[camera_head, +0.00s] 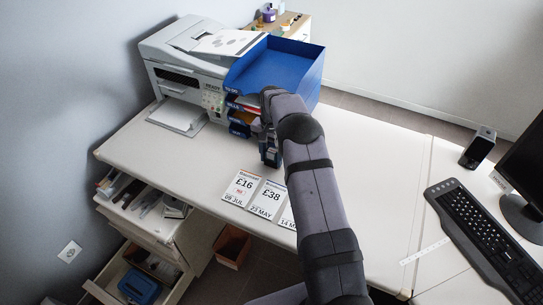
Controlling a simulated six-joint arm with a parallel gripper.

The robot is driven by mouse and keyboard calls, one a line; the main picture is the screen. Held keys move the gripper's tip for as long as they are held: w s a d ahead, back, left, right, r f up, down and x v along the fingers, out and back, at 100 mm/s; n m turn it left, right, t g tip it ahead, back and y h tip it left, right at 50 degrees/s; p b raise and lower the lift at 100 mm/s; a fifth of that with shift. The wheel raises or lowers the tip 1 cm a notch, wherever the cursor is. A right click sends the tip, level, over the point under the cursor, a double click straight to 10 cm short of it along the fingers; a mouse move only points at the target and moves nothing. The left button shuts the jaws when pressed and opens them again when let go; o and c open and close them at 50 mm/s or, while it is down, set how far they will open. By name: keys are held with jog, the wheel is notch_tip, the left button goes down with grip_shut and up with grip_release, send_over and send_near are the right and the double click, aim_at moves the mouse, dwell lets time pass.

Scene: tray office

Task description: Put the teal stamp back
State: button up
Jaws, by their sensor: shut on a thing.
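My gripper (270,155) points down over the white desk (358,170), just in front of the blue tray stack (275,68). My arm covers much of it. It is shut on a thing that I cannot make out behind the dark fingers. I cannot identify the teal stamp for certain. A small teal-looking thing (281,7) stands beside a purple one (269,14) on the cabinet (297,29) at the back, too small to name.
A printer (190,62) stands left of the trays. Price cards (241,187) lie near the desk's front edge. Open drawers (150,215) are at lower left. A keyboard (485,235), a speaker (478,147) and a monitor (525,180) are at right. The desk's middle right is clear.

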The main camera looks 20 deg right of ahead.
aim_at(271, 152)
jog(key=shift+f, duration=0.1)
jog(key=shift+f, duration=0.15)
jog(key=o, duration=0.9)
jog(key=shift+c, duration=0.2)
notch_tip(271, 152, up, 12)
jog(key=shift+b, duration=0.9)
jog(key=shift+r, duration=0.25)
